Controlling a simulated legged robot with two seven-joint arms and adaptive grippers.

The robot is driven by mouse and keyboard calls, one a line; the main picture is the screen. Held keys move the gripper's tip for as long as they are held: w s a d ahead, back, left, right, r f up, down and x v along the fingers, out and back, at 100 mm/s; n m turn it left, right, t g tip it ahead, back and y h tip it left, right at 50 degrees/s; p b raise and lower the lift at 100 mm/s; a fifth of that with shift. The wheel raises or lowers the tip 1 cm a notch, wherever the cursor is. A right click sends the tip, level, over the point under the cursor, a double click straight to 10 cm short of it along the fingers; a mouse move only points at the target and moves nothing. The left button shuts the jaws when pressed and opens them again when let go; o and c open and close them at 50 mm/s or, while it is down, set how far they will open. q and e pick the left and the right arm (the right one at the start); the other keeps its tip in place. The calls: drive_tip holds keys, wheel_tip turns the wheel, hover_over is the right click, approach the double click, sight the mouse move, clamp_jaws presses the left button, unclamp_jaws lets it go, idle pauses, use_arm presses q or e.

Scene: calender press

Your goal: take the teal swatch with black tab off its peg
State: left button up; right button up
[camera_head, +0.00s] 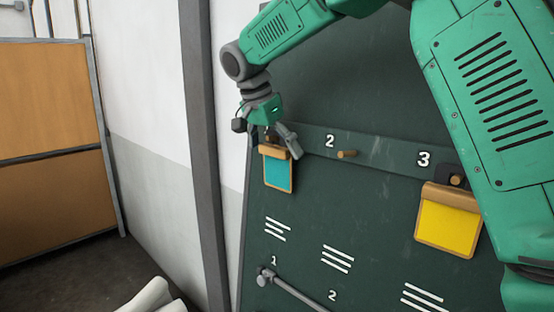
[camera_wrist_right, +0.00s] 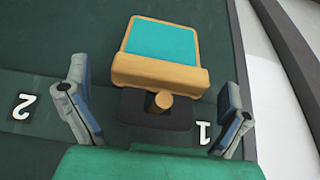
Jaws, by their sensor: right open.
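The teal swatch (camera_head: 278,174) hangs at the left end of the peg rail, with a tan wooden bar across its top. In the right wrist view the teal swatch (camera_wrist_right: 160,42) appears upside down, with its black tab (camera_wrist_right: 133,108) around the wooden peg (camera_wrist_right: 164,100) beside the number 1. My right gripper (camera_head: 274,138) is at the top of this swatch in the head view and partly hides the tab and peg. In the wrist view its two fingers stand open, one on each side of the tab and apart from it. My left gripper is not in view.
Peg 2 (camera_head: 347,154) is bare. A yellow swatch (camera_head: 447,224) with a dark tab hangs on peg 3, near my green arm. A grey bar (camera_head: 292,288) crosses the lower panel. A grey post (camera_head: 205,150) and an orange partition (camera_head: 50,140) stand to the left.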

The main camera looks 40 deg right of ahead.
sight(275, 161)
drive_tip(key=shift+f, duration=0.8)
drive_tip(key=shift+w+f, duration=0.15)
drive_tip(key=shift+w, duration=0.05)
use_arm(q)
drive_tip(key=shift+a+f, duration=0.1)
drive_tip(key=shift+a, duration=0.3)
use_arm(e)
drive_tip(key=shift+s+d, duration=0.15)
drive_tip(key=shift+d, duration=0.15)
drive_tip(key=c, duration=1.1)
drive_tip(key=shift+d+f, duration=0.1)
drive_tip(key=shift+d, duration=0.05)
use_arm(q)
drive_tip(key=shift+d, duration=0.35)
